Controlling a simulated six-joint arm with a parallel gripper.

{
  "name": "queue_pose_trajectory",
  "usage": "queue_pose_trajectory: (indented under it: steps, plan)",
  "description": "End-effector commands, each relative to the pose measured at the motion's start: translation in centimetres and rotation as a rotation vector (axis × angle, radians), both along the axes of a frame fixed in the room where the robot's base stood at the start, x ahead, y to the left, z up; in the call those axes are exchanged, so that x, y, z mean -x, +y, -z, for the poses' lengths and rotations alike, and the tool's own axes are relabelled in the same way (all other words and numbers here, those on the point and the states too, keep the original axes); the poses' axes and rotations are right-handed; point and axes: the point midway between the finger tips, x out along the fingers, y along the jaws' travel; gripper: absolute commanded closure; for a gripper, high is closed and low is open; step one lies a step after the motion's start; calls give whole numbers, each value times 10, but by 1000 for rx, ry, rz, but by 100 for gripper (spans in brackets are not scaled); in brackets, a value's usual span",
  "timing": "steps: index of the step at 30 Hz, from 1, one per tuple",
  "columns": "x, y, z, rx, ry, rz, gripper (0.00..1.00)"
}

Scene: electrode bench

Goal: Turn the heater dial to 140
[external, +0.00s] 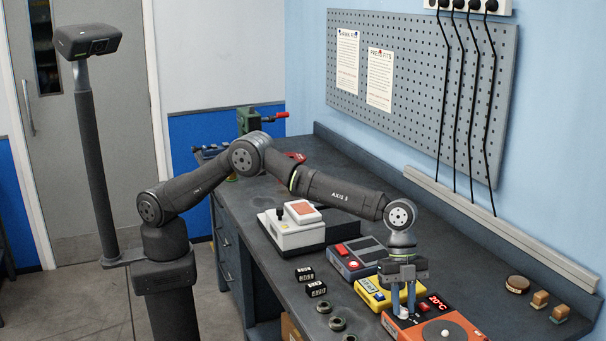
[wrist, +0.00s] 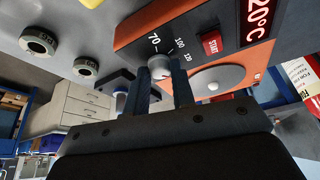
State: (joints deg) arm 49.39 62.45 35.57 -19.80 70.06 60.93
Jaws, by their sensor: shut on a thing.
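The orange heater (external: 436,326) stands at the front right of the bench, with a red display (external: 438,303) reading 20°C. It also fills the upper right of the wrist view (wrist: 135,32). My gripper (external: 404,309) points down over the heater's left part. In the wrist view its two fingers stand on either side of the dial, shut on it. Which mark the dial points to cannot be told; 140 is not readable. The red START button (wrist: 212,44) is to the right of the dial.
A yellow device (external: 371,294) is close to the heater's left. A red-and-grey device (external: 352,262) and a white device (external: 290,235) stand further back. Dark rings (external: 337,323) and black blocks (external: 316,289) lie near the front edge. Small brass-coloured pieces (external: 540,299) lie at right.

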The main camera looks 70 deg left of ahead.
Motion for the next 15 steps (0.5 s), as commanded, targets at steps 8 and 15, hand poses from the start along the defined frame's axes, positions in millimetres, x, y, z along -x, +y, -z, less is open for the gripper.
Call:
queue_pose_trajectory:
  steps: [8, 15]
  plan:
    - [-1, 0, 1, -3, 1, 90, 100]
    - [-1, 0, 1, -3, 0, 110, 100]
